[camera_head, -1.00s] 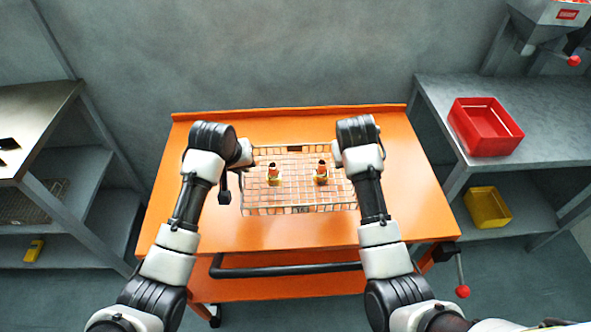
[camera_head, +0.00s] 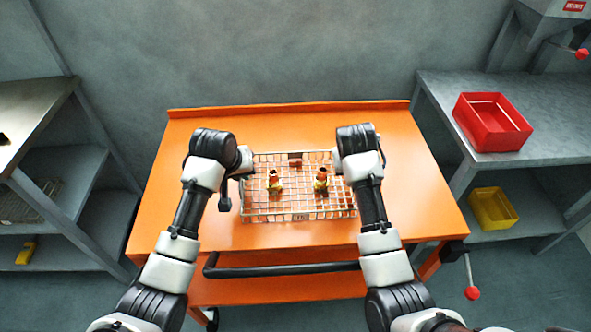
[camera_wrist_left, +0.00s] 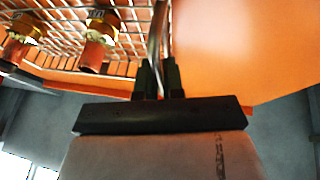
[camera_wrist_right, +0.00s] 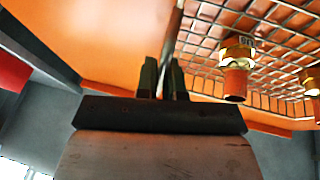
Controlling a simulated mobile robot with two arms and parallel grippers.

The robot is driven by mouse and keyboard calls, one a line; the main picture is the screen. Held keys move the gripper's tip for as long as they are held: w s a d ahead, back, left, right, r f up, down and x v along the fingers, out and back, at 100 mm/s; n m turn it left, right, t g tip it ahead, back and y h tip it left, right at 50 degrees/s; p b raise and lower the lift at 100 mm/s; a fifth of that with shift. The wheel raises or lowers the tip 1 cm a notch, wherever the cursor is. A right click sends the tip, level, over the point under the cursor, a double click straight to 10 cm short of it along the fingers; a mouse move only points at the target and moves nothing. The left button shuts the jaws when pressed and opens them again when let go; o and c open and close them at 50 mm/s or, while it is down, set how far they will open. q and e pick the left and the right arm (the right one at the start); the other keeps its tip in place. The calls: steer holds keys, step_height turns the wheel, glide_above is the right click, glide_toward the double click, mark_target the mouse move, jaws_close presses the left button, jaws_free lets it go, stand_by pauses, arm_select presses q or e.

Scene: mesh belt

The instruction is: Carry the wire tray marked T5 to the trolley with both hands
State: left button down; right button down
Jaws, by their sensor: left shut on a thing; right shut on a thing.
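The wire tray (camera_head: 258,214) is a shallow mesh basket over the middle of the orange trolley top (camera_head: 400,205). Two brass-and-copper fittings (camera_head: 274,183) (camera_head: 321,181) stand in it. A small dark plate on its near side is too small to read. My left gripper (camera_wrist_left: 160,75) is shut on the tray's wire at its left side; my right gripper (camera_wrist_right: 165,75) is shut on the wire at its right side. In the head view the arms partly hide both grips. I cannot tell whether the tray touches the trolley top.
The trolley has a raised back edge and a black push bar (camera_head: 285,270) in front. A bench with a red bin (camera_head: 492,125) and a yellow bin (camera_head: 492,210) stands right. Grey shelving (camera_head: 75,165) stands left. Orange surface is free around the tray.

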arm_select(q)
steer(key=c, duration=1.2)
jaws_free()
steer(key=shift+c, duration=0.2)
arm_select(e)
steer(key=c, duration=1.2)
jaws_free()
steer(key=shift+c, duration=0.2)
arm_select(q)
steer(key=shift+r, duration=0.1)
steer(key=v, duration=1.1)
steer(key=shift+s+r, duration=0.2)
steer(key=shift+r, duration=0.1)
arm_select(e)
steer(key=v, duration=1.2)
arm_select(q)
steer(key=shift+a, duration=0.15)
arm_select(e)
steer(key=shift+f, duration=0.1)
